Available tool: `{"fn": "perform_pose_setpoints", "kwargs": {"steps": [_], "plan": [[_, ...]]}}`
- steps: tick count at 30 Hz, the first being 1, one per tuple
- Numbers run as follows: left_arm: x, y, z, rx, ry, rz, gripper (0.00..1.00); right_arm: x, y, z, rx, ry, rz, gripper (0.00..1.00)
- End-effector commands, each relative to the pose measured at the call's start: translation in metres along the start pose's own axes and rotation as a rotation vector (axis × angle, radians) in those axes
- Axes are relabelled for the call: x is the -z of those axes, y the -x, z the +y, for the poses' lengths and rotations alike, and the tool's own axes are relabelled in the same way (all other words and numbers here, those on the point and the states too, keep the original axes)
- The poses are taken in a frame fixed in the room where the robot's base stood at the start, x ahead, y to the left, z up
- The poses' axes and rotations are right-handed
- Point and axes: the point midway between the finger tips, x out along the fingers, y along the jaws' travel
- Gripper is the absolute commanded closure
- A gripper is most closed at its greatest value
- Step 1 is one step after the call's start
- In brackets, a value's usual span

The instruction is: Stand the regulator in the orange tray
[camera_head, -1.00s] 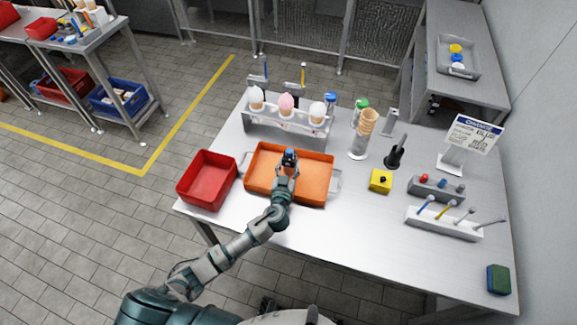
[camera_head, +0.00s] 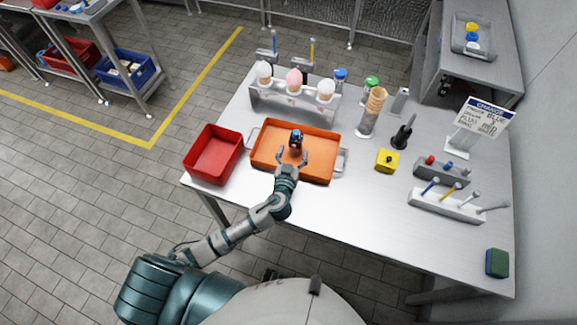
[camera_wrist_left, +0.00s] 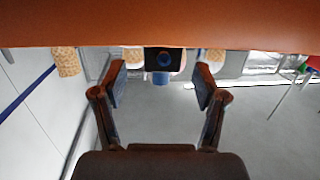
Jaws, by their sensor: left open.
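The regulator (camera_head: 296,138), a small dark block with blue parts, stands in the orange tray (camera_head: 265,164) near its middle. It looks upright, and its dark body and blue knob also show in the left wrist view (camera_wrist_left: 164,60), where the picture is upside down. My left gripper (camera_head: 293,157) is open and empty on the near side of the regulator, with a gap between them. Its two spread fingers show in the left wrist view (camera_wrist_left: 161,82), one to each side of the regulator's image. My right gripper is not in view.
A red bin (camera_head: 212,154) stands left of the tray. A rack with ice cream cones (camera_head: 293,101) is behind it. A cone stack (camera_head: 375,103), a yellow block (camera_head: 386,161) and a tool holder (camera_head: 445,205) stand to the right.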

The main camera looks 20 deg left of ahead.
Motion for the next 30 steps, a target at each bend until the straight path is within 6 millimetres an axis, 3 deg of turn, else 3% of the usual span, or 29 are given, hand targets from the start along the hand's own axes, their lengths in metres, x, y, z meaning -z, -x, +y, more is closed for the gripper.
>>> {"fn": "perform_pose_setpoints", "kwargs": {"steps": [3, 10, 15, 30], "plan": [[0.0, 0.031, 0.0, 0.0, 0.003, 0.001, 0.28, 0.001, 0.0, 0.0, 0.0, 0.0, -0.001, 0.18], [0.003, 0.066, 0.0, 0.001, 0.001, 0.007, 0.28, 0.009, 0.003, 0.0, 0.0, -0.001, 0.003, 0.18], [0.004, 0.075, -0.001, 0.003, 0.0, 0.009, 0.28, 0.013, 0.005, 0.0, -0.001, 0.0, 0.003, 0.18], [0.005, 0.075, -0.001, 0.003, -0.001, 0.011, 0.28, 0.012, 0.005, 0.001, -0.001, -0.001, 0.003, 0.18]]}}
